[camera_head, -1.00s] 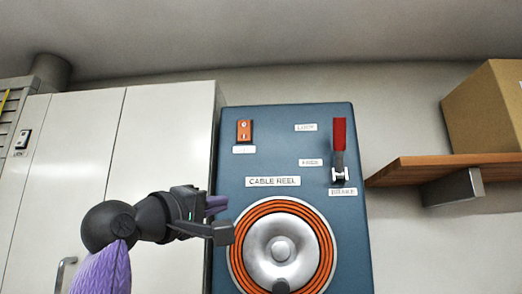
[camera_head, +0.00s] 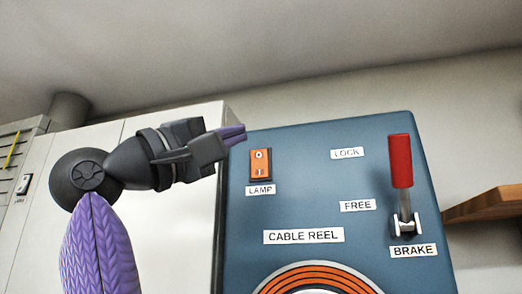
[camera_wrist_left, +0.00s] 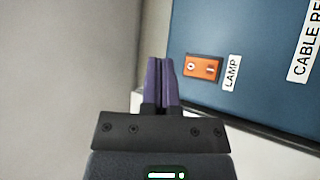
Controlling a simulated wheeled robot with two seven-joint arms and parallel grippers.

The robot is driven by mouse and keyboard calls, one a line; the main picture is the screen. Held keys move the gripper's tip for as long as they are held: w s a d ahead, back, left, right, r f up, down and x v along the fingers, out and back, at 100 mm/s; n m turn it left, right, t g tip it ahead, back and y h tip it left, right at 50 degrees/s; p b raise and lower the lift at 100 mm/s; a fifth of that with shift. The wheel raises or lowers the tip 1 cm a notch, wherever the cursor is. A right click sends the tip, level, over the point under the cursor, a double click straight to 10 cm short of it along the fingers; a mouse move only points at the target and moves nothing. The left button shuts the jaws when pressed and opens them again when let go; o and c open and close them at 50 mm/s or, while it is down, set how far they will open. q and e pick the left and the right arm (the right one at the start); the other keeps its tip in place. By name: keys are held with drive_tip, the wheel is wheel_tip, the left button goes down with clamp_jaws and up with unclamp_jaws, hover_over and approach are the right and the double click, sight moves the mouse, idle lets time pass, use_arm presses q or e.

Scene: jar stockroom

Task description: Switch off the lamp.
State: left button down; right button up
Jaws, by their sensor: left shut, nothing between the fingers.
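The lamp switch (camera_head: 260,164) is an orange rocker marked O at the top and I at the bottom, above a LAMP label (camera_head: 260,189) on the blue cable reel panel (camera_head: 300,210). I cannot tell which half is pressed in. My left gripper (camera_head: 238,133) is shut and empty, its purple fingertips up and left of the switch, apart from it. In the left wrist view the closed fingers (camera_wrist_left: 160,75) point up the picture, with the orange switch (camera_wrist_left: 204,68) just to their right. My right gripper is not in view.
A brake lever with a red handle (camera_head: 400,160) stands on the panel's right side. The orange-ringed reel (camera_head: 320,275) is below. White cabinets (camera_head: 40,210) are at left, and a wooden shelf (camera_head: 490,205) is at right.

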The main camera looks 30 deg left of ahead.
sight(260, 163)
use_arm(q)
drive_tip(key=w+p, duration=0.1)
drive_tip(key=w, duration=0.1)
drive_tip(key=w+a+p, duration=0.1)
drive_tip(key=w+p, duration=0.1)
drive_tip(key=w+r+p, duration=0.1)
drive_tip(key=w, duration=0.2)
drive_tip(key=shift+a+r, duration=0.1)
drive_tip(key=shift+a, duration=0.25)
drive_tip(key=shift+w, duration=0.1)
idle(1.5)
drive_tip(key=shift+w+a+p, duration=0.1)
drive_tip(key=shift+w+p, duration=0.2)
drive_tip(key=shift+p, duration=0.05)
drive_tip(key=shift+w, duration=0.1)
drive_tip(key=shift+w+a+r, duration=0.1)
drive_tip(key=shift+w, duration=0.25)
idle(0.5)
drive_tip(key=shift+s, duration=0.1)
